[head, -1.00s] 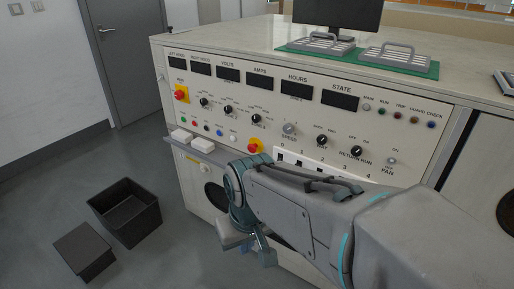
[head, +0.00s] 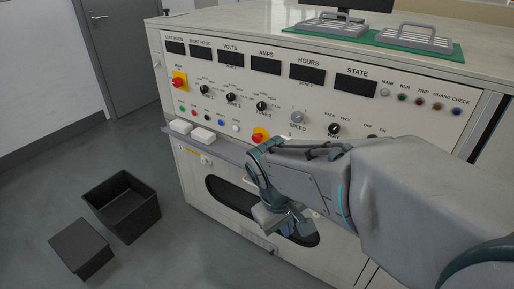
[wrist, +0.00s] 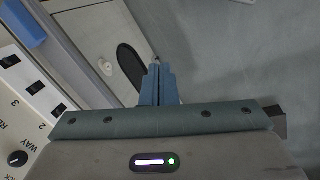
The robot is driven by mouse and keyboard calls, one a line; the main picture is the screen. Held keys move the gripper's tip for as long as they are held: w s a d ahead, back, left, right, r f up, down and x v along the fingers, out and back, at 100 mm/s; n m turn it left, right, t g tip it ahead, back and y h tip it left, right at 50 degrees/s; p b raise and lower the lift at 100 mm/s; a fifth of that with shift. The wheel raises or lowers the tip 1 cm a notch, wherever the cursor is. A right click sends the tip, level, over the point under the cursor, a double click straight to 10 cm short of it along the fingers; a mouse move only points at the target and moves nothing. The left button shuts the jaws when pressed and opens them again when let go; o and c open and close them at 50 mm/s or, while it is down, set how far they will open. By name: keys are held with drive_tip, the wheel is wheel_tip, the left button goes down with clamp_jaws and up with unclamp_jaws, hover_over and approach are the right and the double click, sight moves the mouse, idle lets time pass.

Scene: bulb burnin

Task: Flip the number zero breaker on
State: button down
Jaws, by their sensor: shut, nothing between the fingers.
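The number zero breaker is out of sight, with my arm covering the breaker row in the head view. The wrist view shows part of that row: the breaker above the label 3 (wrist: 33,88) and the one above the label 2 (wrist: 58,112), both black rockers in white plates. The lower-numbered end of the row is hidden behind my gripper body. My gripper (head: 301,231) is shut and empty, in front of the cabinet's lower front and below the control panel (head: 215,98). Its blue fingers are together in the wrist view (wrist: 159,84), apart from the breakers.
A ledge (head: 224,149) with two white boxes (head: 191,130) juts out below the panel. A red emergency button (head: 260,135) sits just beyond my arm. Dark bins (head: 124,205) stand on the floor at left. A blue block-like thing (wrist: 24,24) shows in the wrist view.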

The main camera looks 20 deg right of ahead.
drive_tip(key=w+d+f+n+t+h+b, duration=0.1)
drive_tip(key=w+d+f+n+h+b, duration=1)
drive_tip(key=w+d+b, duration=0.1)
drive_tip(key=w+a+f+n+t+h+b, duration=0.1)
drive_tip(key=w+a+n+t+b, duration=0.2)
drive_tip(key=w+n+t, duration=0.2)
drive_tip(key=w+a+f+n+t+h+b, duration=0.1)
drive_tip(key=w+a+f+n+t+b, duration=0.1)
drive_tip(key=w, duration=0.8)
drive_tip(key=a+n+t+b, duration=0.1)
drive_tip(key=n+t+b, duration=0.1)
drive_tip(key=n+t, duration=0.1)
drive_tip(key=shift+n+t, duration=0.4)
drive_tip(key=shift+n, duration=0.5)
drive_tip(key=b+x, duration=0.3)
drive_tip(key=x, duration=0.7)
drive_tip(key=shift+s+r, duration=0.1)
drive_tip(key=shift+a+r, duration=0.1)
drive_tip(key=shift+r, duration=0.05)
